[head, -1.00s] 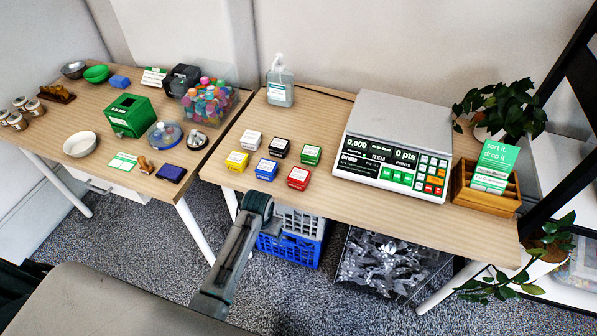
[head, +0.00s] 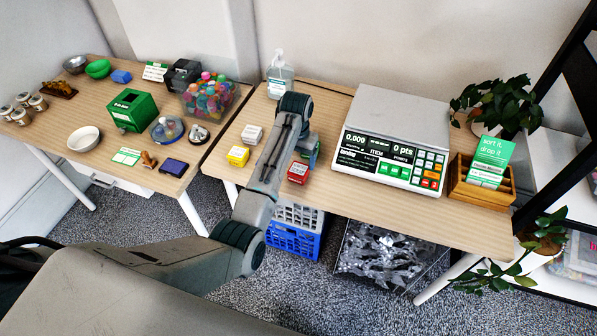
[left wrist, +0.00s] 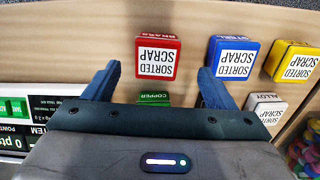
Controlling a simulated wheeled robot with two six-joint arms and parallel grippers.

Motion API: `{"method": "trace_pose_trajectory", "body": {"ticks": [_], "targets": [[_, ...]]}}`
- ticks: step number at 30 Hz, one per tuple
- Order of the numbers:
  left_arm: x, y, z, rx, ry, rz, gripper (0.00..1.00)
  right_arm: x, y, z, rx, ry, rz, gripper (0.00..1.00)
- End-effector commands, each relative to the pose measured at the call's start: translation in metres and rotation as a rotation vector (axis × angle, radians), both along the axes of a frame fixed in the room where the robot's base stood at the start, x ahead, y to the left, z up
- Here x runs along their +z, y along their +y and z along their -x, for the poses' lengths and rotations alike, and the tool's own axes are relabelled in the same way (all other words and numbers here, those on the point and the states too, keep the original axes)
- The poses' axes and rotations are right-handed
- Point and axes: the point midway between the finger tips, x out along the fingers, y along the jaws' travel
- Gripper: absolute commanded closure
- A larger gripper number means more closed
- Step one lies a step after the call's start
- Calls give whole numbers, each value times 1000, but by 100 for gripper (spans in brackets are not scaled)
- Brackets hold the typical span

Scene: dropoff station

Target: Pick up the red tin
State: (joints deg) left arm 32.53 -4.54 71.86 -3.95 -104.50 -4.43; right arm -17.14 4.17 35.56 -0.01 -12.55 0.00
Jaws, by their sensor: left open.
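The red tin (head: 298,173) with a white label stands near the front edge of the right-hand table. In the left wrist view the red tin (left wrist: 157,57) shows just beyond the fingertips, between their lines. My left gripper (head: 309,146) hangs over the tins, behind the red tin as the head sees it. In the wrist view the left gripper (left wrist: 158,76) is open and empty, its two blue fingers wide apart. It is not holding the tin. My right gripper is out of view.
A blue tin (left wrist: 231,59), yellow tin (left wrist: 293,62), white tin (left wrist: 267,108) and partly hidden green tin (left wrist: 153,98) stand close by. My arm hides some tins from the head. A scale (head: 391,148) stands to the right, a pump bottle (head: 280,75) behind.

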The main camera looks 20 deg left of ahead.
Motion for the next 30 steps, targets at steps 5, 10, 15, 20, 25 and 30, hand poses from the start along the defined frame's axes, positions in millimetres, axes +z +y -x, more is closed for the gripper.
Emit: {"method": "trace_pose_trajectory", "body": {"ticks": [5,10,15,20,25,30], "targets": [[-14,0,0,0,1,0,22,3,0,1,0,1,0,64],[-31,-3,-3,0,3,0,22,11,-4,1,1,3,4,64],[-55,-4,-5,0,2,0,22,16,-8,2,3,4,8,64],[-65,-4,-5,1,0,0,22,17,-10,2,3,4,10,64],[-65,-4,-5,1,-1,0,22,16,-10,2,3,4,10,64],[-65,-4,-5,1,-1,0,51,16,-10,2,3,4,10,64]]}}
